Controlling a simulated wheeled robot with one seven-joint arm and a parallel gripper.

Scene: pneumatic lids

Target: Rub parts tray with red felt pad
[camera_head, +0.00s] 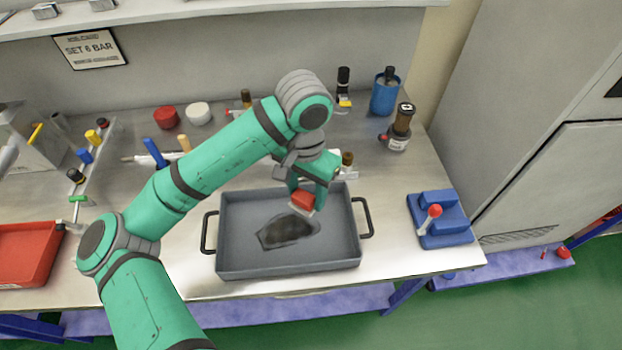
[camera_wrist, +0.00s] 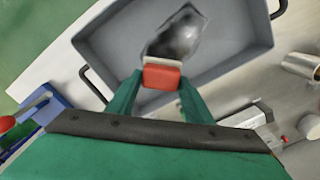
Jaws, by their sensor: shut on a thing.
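The parts tray (camera_head: 235,262) is grey with two black side handles and sits on the steel bench. A dark smudged patch (camera_head: 283,234) lies on its floor, also seen in the wrist view (camera_wrist: 182,32). The red felt pad (camera_head: 302,201) is held in my gripper (camera_head: 312,192), above the right part of the tray, beside the patch. In the wrist view the red pad (camera_wrist: 161,77) sits between the fingers (camera_wrist: 158,92), with a pale edge towards the patch. I cannot tell if the pad touches the tray floor.
A blue block with a red-knobbed lever (camera_head: 440,222) stands right of the tray. A red bin (camera_head: 27,252) is at the left. Several bottles and a blue cup (camera_head: 385,95) stand at the back. The bench between tray and blue block is clear.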

